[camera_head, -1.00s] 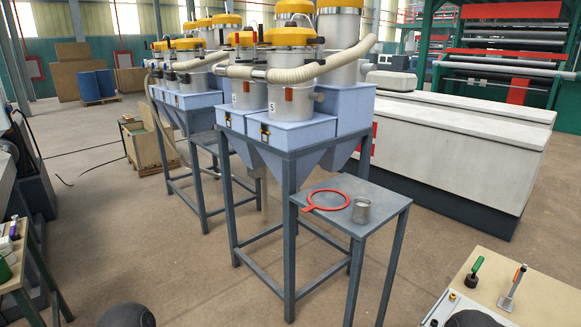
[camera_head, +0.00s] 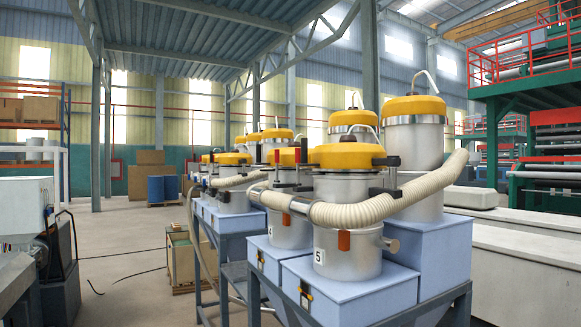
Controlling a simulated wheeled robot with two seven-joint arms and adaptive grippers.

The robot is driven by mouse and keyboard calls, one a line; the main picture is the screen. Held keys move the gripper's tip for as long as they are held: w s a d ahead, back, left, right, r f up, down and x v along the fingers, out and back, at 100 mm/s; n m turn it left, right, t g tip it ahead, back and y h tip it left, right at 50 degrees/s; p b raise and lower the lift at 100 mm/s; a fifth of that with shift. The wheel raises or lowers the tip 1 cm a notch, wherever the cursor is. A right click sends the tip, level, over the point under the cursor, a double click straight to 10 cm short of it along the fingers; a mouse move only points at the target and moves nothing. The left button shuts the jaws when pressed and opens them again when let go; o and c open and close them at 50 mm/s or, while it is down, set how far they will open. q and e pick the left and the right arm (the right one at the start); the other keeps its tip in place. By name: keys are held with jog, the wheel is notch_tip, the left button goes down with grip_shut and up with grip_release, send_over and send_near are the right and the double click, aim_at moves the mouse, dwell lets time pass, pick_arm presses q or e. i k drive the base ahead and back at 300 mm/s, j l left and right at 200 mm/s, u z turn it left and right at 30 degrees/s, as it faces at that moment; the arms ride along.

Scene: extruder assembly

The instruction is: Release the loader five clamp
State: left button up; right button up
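Loader five (camera_head: 347,262) stands at the front of the row, a silver cylinder with a "5" label (camera_head: 320,256) and a yellow lid (camera_head: 346,157). The lid sits on the body. A black fitting (camera_head: 386,162) shows at the lid's right edge, and a dark fitting (camera_head: 303,166) with a red part stands at its left. An orange tab (camera_head: 344,240) is on the front of the body. I cannot tell which of these is the clamp, or whether it is fastened. Neither of my grippers is in view.
A thick cream hose (camera_head: 390,208) curves across the front of loader five. Blue hoppers (camera_head: 350,292) carry the loaders, with other yellow-lidded loaders behind. A wooden crate (camera_head: 184,262) stands on the floor at left. Open floor (camera_head: 125,285) lies left of the frame.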

aim_at(297, 150)
jog(key=i+j+z, duration=0.15)
jog(key=j, duration=0.2)
jog(key=i+j+z, duration=0.15)
jog(key=j, duration=0.25)
jog(key=i+j+z, duration=0.1)
jog(key=i+j, duration=0.15)
jog(key=j, duration=0.15)
jog(key=i+j+z, duration=0.15)
jog(key=j, duration=0.25)
jog(key=i+j+z, duration=0.15)
jog(key=j, duration=0.25)
jog(key=i+j+z, duration=0.15)
jog(key=j, duration=0.3)
jog(key=k, duration=0.05)
